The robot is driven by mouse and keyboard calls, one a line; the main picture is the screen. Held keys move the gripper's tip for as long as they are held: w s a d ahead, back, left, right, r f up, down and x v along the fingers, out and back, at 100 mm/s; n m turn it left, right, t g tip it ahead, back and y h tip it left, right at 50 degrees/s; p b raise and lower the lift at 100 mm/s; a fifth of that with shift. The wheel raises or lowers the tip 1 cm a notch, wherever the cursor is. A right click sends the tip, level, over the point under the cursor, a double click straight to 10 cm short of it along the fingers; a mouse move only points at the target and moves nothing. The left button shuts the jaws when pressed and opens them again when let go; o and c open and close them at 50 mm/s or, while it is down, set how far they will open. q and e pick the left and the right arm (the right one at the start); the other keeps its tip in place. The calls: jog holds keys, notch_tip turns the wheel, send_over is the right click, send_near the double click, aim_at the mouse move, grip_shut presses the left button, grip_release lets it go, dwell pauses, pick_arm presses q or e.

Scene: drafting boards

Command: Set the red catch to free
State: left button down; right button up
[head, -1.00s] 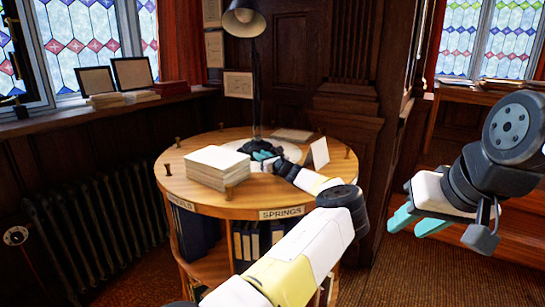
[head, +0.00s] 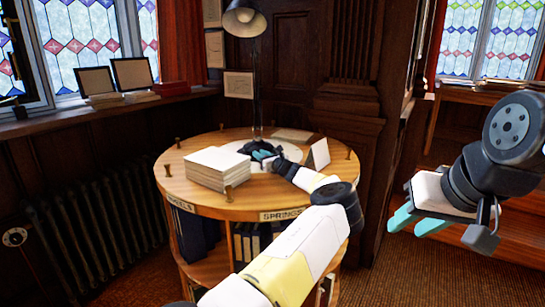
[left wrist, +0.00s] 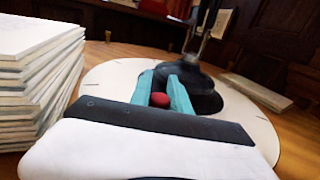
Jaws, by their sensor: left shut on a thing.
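The red catch (left wrist: 160,100) shows in the left wrist view as a small rounded red knob between my left gripper's teal fingers. My left gripper (left wrist: 161,82) is shut on it, low over a pale round plate (left wrist: 110,76) on the table, in front of the dark lamp base (left wrist: 207,97). In the head view my left gripper (head: 263,154) is at the middle of the round table, and the catch cannot be made out there. Which setting the catch is at cannot be read. My right gripper (head: 417,221) hangs at the right, off the table, open and empty.
The round wooden table (head: 240,201) carries a stack of white sheets (head: 217,168) left of my left gripper. A white card (head: 319,154) stands to its right, and a flat pad (head: 292,135) lies behind. A tall lamp (head: 257,85) rises at the back. Small posts ring the rim.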

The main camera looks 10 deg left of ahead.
pick_arm(q)
jog(key=shift+w+a, duration=0.25)
jog(key=shift+w, duration=0.5)
jog(key=c, duration=1.2)
grip_release()
jog(key=shift+v, duration=3.85)
jog(key=shift+s, duration=0.1)
jog(key=shift+s, duration=0.1)
